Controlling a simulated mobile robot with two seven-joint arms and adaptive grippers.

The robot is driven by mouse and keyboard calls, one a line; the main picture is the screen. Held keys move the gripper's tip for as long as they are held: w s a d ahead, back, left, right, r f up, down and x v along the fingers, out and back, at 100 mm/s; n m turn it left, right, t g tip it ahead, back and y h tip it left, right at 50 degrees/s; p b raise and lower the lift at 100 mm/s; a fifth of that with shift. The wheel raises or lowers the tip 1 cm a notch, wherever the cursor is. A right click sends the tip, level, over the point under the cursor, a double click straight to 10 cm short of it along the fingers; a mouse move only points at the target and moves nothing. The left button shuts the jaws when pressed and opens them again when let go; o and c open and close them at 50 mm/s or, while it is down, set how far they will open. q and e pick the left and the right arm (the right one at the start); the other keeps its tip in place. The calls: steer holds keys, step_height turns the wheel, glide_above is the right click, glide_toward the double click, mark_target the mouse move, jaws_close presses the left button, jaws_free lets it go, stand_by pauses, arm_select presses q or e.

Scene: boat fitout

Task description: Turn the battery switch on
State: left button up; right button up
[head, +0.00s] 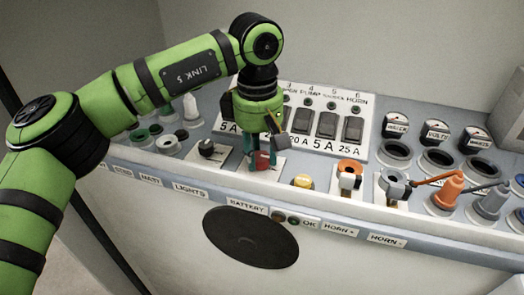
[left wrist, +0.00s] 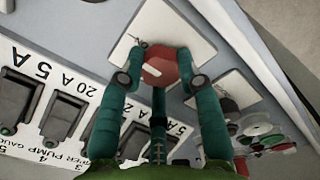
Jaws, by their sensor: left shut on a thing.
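The battery switch is a red knob (head: 262,160) on a white plate, above the "BATTERY" label (head: 247,205) on the console. In the left wrist view the red knob (left wrist: 160,68) looks faceted and sits between the fingertips. My left gripper (head: 262,157) points down at the console and is shut on the red knob, one finger on each side of it. It also shows in the left wrist view (left wrist: 160,82). The gripper body hides part of the switch panel behind it in the head view. My right gripper is not in view.
A black rotary knob (head: 207,148) is just left of the switch. A yellow button (head: 303,181) and orange-ringed horn terminal (head: 349,168) are to the right. Rocker switches (head: 327,124) stand behind. Gauges (head: 437,130) and orange and grey plugs (head: 449,190) are far right.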

arm_select(q)
steer(key=o, duration=0.9)
steer(key=shift+w+a+f, duration=0.1)
steer(key=shift+a, duration=0.1)
steer(key=shift+o, duration=1.2)
steer(key=shift+a, duration=0.1)
steer(key=shift+w+a, duration=0.1)
steer(key=shift+w, duration=0.05)
steer(key=shift+r, duration=0.25)
step_height(320, 180, up, 12)
steer(key=shift+s+a+f, duration=0.2)
steer(key=shift+f, duration=0.05)
